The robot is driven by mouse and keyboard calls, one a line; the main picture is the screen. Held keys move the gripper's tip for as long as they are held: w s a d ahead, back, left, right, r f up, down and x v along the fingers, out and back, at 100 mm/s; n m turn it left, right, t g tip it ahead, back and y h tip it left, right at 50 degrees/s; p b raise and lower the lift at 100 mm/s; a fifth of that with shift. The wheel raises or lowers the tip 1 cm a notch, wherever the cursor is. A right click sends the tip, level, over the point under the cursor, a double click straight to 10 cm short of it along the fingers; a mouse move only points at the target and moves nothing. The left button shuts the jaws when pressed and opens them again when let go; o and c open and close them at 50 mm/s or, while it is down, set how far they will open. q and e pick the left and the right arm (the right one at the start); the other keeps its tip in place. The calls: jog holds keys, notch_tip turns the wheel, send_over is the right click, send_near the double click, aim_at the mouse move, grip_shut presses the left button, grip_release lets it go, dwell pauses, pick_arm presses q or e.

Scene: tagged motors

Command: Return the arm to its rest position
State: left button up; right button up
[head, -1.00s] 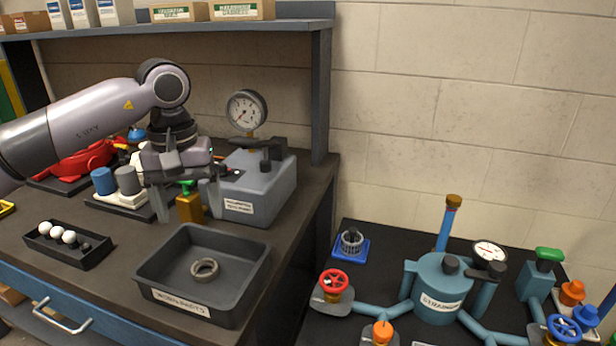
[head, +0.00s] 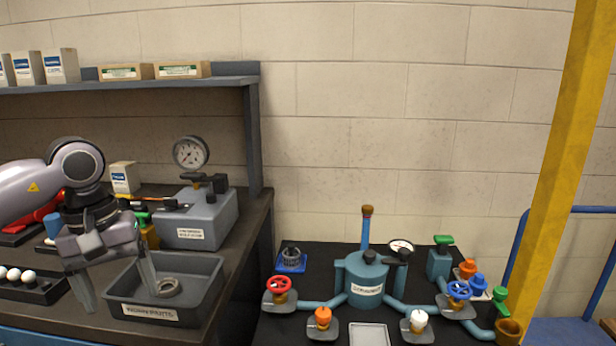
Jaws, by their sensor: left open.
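My left gripper (head: 116,285) is at the left of the head view, above the front of the workbench. Its two fingers point down and stand wide apart, with nothing between them. The right finger overlaps the grey tray (head: 190,318) in the picture, and the left finger is near the black holder of white balls. My left arm (head: 30,190) comes in from the left edge, with its bent joint above the gripper. My right gripper does not show.
A black table (head: 262,330) carries a blue strainer (head: 366,280) with pipes and several valves. A yellow post (head: 560,150) stands at right. A shelf (head: 130,84) hangs above the bench.

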pick_arm(q)
jog(key=s+d+f+n+t+h, duration=0.1)
jog(key=s+d+f+n+h, duration=0.15)
jog(key=d+n+h, duration=0.95)
jog(key=s+d+f+n+h, duration=0.1)
jog(key=s+d+n+h, duration=0.3)
jog(key=d+n+h, duration=0.75)
jog(key=w+a+f+n+t+y, duration=0.15)
jog(key=f+n+t+y, duration=0.3)
jog(key=n, duration=0.45)
jog(key=w+a+f+n+t+y, duration=0.1)
jog(key=a+f+n+t+y, duration=0.15)
jog(key=n+t+y, duration=0.45)
jog(key=w+a+f+n+t+y, duration=0.15)
jog(key=f+n+t, duration=0.3)
jog(key=n, duration=0.55)
jog(key=s+a+f+n+g+y, duration=0.3)
jog(key=s+a+f+n+y, duration=0.1)
jog(key=s+f+n, duration=0.3)
jog(key=s+a+f+n+g+y, duration=0.3)
jog(key=s+a+f+n+y, duration=0.2)
jog(key=s+f+n, duration=0.3)
notch_tip(320, 180, down, 4)
jog(key=shift+a+f+g+p, duration=0.15)
jog(key=shift+a+g+p, duration=0.2)
jog(key=shift+a, duration=0.45)
